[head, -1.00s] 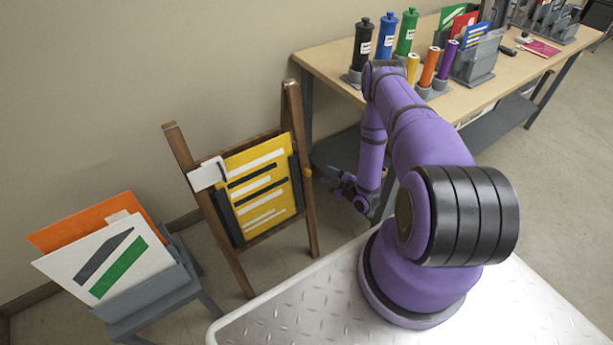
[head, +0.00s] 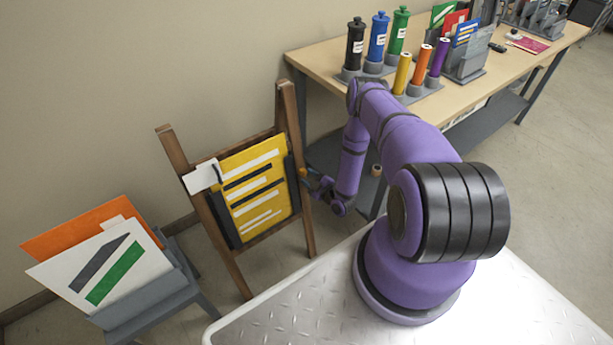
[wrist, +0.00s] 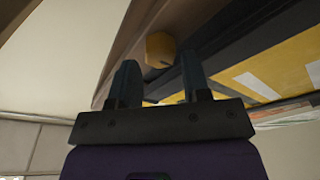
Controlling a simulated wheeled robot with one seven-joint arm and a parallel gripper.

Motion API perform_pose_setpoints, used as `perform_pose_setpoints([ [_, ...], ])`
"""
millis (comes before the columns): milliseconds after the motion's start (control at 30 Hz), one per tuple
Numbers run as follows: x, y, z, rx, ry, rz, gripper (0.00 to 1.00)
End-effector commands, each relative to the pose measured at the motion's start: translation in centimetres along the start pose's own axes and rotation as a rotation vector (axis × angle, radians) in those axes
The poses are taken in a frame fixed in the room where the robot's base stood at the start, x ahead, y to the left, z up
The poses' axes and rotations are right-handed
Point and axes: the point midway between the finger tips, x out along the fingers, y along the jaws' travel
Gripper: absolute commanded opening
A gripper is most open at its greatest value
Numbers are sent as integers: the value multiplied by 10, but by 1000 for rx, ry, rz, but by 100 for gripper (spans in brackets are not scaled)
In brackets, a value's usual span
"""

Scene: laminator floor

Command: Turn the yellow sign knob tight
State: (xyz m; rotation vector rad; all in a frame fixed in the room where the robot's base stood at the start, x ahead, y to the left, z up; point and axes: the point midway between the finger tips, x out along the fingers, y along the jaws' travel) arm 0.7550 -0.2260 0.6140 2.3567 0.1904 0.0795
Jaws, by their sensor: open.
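The yellow sign (head: 258,188) with white and black stripes hangs in a dark holder on a wooden easel (head: 178,158). In the wrist view the yellow knob (wrist: 160,49) sticks out from the wooden post, beside the dark edge of the sign (wrist: 262,80). My gripper (wrist: 157,78) is open, its two dark fingers pointing at the knob. The knob shows beyond the fingertips, roughly centred between them, and appears not to be gripped. In the head view my gripper (head: 308,180) is at the easel's right post; its fingers are small there.
A grey rack (head: 160,295) with orange and white boards stands left of the easel. A table (head: 320,66) with bottles, coloured rolls and a file holder stands behind on the right. The wall is close behind the easel.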

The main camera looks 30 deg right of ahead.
Motion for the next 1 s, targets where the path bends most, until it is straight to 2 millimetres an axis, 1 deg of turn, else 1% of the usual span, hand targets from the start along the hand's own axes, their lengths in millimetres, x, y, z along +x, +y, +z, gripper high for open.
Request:
perform_pose_setpoints([
  [100,11,0,0,0,0,1,43],
  [200,15,0,0,-1,0,1,43],
  [467,16,0,0,0,-1,0,43],
  [500,16,0,0,0,-1,0,41],
  [567,16,0,0,0,-1,0,27],
  [600,16,0,0,0,-1,0,18],
  [633,16,0,0,0,-1,0,11],
  [667,16,0,0,0,-1,0,9],
  [1000,16,0,0,42,-3,9,9],
])
